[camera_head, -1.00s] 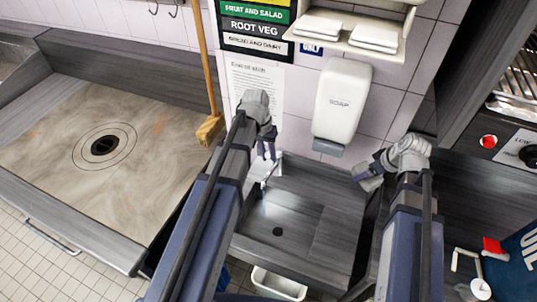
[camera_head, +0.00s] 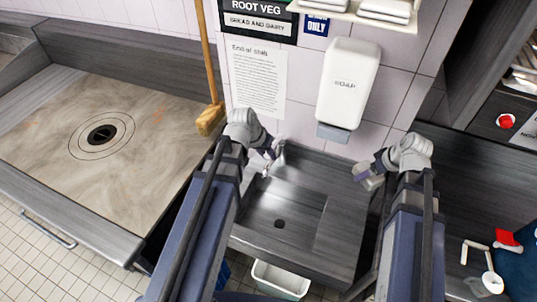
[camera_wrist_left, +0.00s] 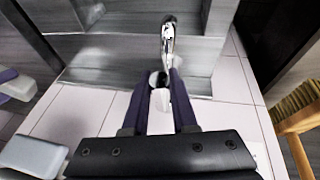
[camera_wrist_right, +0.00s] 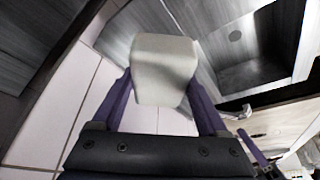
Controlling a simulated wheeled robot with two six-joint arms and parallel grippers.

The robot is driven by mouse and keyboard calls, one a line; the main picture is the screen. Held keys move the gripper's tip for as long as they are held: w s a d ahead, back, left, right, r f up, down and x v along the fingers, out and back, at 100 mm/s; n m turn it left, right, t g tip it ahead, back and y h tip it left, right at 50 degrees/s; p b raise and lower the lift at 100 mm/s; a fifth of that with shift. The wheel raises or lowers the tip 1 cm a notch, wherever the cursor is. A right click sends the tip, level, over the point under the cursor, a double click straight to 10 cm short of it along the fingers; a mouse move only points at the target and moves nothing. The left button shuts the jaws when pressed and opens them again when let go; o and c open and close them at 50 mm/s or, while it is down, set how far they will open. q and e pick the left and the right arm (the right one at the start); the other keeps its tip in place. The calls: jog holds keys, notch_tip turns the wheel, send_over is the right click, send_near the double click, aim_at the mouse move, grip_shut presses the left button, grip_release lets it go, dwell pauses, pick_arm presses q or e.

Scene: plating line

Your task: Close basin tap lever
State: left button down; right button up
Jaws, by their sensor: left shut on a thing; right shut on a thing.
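The chrome basin tap (camera_head: 279,158) stands at the back of the grey basin (camera_head: 290,198). Its spout shows in the left wrist view (camera_wrist_left: 168,38), pointing out over the basin. My left gripper (camera_head: 268,154) is at the tap; in the left wrist view its fingers (camera_wrist_left: 160,88) are on either side of the small lever part (camera_wrist_left: 160,100), shut on it. The fingers and wrist partly hide the lever in the head view. My right gripper (camera_head: 364,176) is shut on a pale block (camera_wrist_right: 163,68), held beside the basin's right edge.
A white soap dispenser (camera_head: 347,85) hangs on the tiled wall above the basin. A broom (camera_head: 209,115) leans left of my left wrist. A worktop with a round drain hole (camera_head: 102,134) is at left. A white bin (camera_head: 280,279) stands below the basin.

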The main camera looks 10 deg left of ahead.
pick_arm(q)
jog(key=shift+s+f, duration=0.1)
jog(key=shift+f, duration=0.05)
pick_arm(e)
jog(key=shift+f, duration=0.3)
pick_arm(q)
jog(key=c, duration=0.7)
grip_release()
pick_arm(e)
jog(key=shift+r, duration=0.1)
notch_tip(320, 180, up, 11)
jog(key=p, duration=1.1)
pick_arm(q)
jog(key=v, duration=1.2)
jog(key=shift+s+f, duration=0.1)
jog(key=shift+s, duration=0.05)
jog(key=shift+d+f, duration=0.1)
pick_arm(e)
jog(key=shift+f, duration=0.2)
